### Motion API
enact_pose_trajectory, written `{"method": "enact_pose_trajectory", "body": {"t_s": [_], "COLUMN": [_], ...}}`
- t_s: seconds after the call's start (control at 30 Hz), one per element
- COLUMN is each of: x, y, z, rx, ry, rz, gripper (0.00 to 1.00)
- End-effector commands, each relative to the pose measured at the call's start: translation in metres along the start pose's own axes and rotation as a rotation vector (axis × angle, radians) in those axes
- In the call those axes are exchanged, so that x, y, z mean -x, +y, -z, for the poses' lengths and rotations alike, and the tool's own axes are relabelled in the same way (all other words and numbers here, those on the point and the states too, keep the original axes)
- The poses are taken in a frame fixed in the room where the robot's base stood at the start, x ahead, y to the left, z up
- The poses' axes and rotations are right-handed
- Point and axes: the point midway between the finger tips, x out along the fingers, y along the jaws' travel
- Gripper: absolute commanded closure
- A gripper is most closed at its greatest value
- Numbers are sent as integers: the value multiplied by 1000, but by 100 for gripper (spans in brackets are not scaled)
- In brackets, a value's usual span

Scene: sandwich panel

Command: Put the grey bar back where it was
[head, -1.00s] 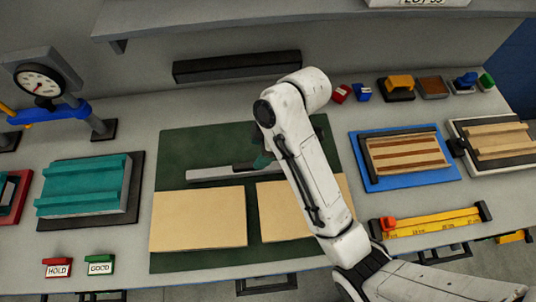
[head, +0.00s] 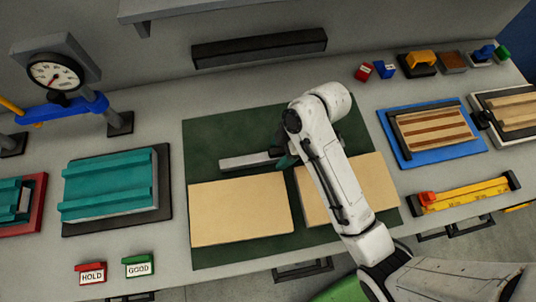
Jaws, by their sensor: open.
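The grey bar (head: 247,161) lies flat on the dark green mat (head: 210,133), just behind the two tan panels. Its right end is hidden behind my arm. My gripper (head: 282,159) is open at the right part of the bar, mostly hidden behind my white forearm. I cannot tell whether the fingers touch the bar or stand around it. The left tan panel (head: 240,209) is fully in view. The right tan panel (head: 375,180) is partly covered by my arm.
A long black block (head: 258,49) stands at the back. A teal ribbed fixture (head: 108,190) and a dial gauge (head: 54,75) are left. A blue tray (head: 392,150) and a yellow ruler (head: 465,194) are right. HOLD (head: 92,273) and GOOD (head: 139,266) blocks sit in front.

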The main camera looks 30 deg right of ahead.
Motion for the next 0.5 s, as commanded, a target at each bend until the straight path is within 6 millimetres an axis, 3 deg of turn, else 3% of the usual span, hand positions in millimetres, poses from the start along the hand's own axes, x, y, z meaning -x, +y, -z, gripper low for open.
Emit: {"method": "enact_pose_trajectory", "body": {"t_s": [0.1, 0.33, 0.5], "x": [-8, -6, -6], "y": [-1, -1, -1], "z": [-10, -9, -9], "rx": [-2, -1, -1], "ry": [-1, -1, -1], "rz": [0, 0, 0], "gripper": [40, 40, 56]}}
